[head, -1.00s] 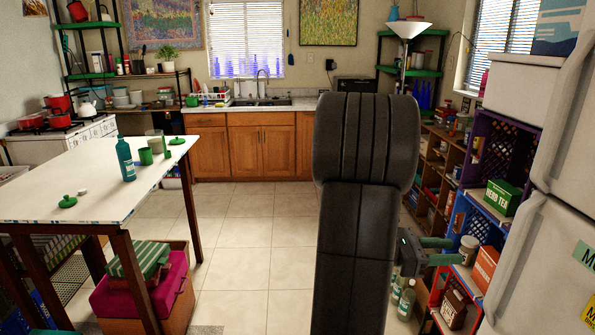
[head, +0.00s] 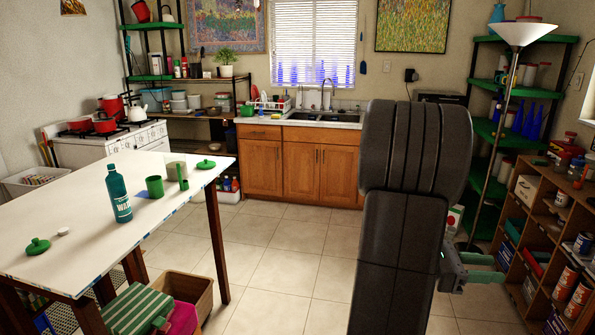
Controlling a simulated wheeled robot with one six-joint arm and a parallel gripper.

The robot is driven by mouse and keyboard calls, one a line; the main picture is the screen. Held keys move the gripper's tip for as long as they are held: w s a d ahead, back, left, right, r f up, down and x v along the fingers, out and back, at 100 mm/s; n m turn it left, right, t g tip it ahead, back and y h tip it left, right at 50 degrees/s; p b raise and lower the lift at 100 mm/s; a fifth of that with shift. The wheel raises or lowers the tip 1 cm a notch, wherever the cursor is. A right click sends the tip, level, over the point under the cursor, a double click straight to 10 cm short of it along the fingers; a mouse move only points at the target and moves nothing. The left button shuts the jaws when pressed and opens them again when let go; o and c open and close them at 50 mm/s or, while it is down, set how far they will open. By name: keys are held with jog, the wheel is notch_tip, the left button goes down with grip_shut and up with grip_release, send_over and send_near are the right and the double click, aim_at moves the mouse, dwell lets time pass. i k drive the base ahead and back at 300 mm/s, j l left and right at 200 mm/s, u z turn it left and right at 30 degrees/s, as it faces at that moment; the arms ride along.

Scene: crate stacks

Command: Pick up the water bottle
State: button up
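The water bottle (head: 120,199) is teal with a white-lettered label. It stands upright on the white table (head: 80,221) at the left of the head view, left of a green mug (head: 154,187). My gripper (head: 500,267) has two green fingers that point right, with a gap between them. It is open and empty, at the lower right, far from the bottle. My dark arm hides part of the gripper's body and some of the scene behind it.
A green lid (head: 38,246) and a grey-white container (head: 175,167) are also on the table. A cardboard box (head: 189,290) and a striped green item (head: 134,312) are by its near end. The tiled floor (head: 270,275) is clear between table and arm. Wooden shelves (head: 548,238) stand at right.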

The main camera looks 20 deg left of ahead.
aim_at(117, 187)
jog(key=i+j+u, duration=0.1)
jog(key=i+u, duration=0.55)
jog(key=u, duration=0.15)
jog(key=i+l+u, duration=0.1)
jog(key=i+u, duration=0.3)
jog(key=i+l+u, duration=0.15)
jog(key=u, duration=0.25)
jog(key=i+u, duration=0.2)
jog(key=u, duration=0.2)
jog(key=i+u, duration=0.2)
jog(key=u, duration=0.25)
jog(key=i+u, duration=0.2)
jog(key=u, duration=0.2)
jog(key=i+l+u, duration=0.15)
jog(key=u, duration=0.3)
jog(key=i+l+u, duration=0.3)
jog(key=j, duration=0.1)
